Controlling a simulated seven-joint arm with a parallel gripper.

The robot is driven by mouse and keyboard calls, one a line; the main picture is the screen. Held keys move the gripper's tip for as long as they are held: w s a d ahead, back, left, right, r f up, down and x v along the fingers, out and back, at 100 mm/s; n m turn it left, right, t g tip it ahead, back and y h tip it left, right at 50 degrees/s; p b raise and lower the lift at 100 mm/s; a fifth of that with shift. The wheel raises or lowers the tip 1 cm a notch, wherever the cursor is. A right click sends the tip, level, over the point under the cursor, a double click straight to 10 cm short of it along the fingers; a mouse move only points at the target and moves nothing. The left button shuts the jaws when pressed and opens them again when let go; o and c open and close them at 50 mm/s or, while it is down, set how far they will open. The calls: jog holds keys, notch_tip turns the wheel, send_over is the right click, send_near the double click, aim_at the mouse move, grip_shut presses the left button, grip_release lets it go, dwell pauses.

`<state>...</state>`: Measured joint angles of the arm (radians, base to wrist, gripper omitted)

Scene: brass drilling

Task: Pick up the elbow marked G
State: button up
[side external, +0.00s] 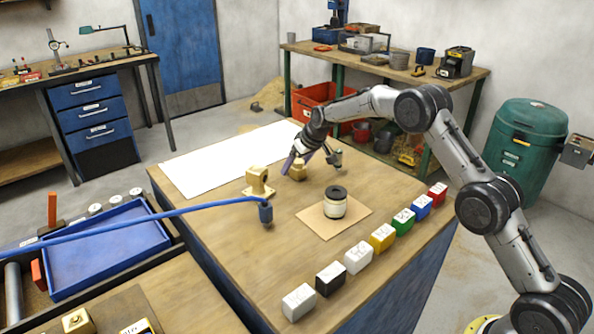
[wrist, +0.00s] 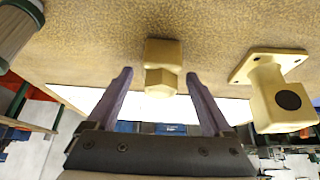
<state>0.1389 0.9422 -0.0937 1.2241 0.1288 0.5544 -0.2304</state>
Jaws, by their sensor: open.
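A brass fitting (wrist: 162,68) with a squared body and a hexagonal end is centred between my fingertips in the wrist view. It also shows beside my gripper (side external: 303,160) in the side view as a small brass piece (side external: 298,172) on the table. My gripper (wrist: 160,88) is open, its two purple fingers apart on either side of the fitting; contact is not visible. A second brass fitting (wrist: 278,95), with a square flange and a dark round opening, is to the right; it stands on the table in the side view (side external: 258,183). No letter G is readable on either.
A cream-and-black spool (side external: 335,203) stands on a cardboard square (side external: 315,222). Several coloured marked blocks (side external: 382,237) line the front right edge. A blue arm-like bar (side external: 150,220) reaches over the table near the flanged fitting. A white sheet (side external: 225,160) covers the back left.

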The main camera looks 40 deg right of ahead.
grip_shut()
dwell(1.2)
jog(key=shift+r, duration=0.25)
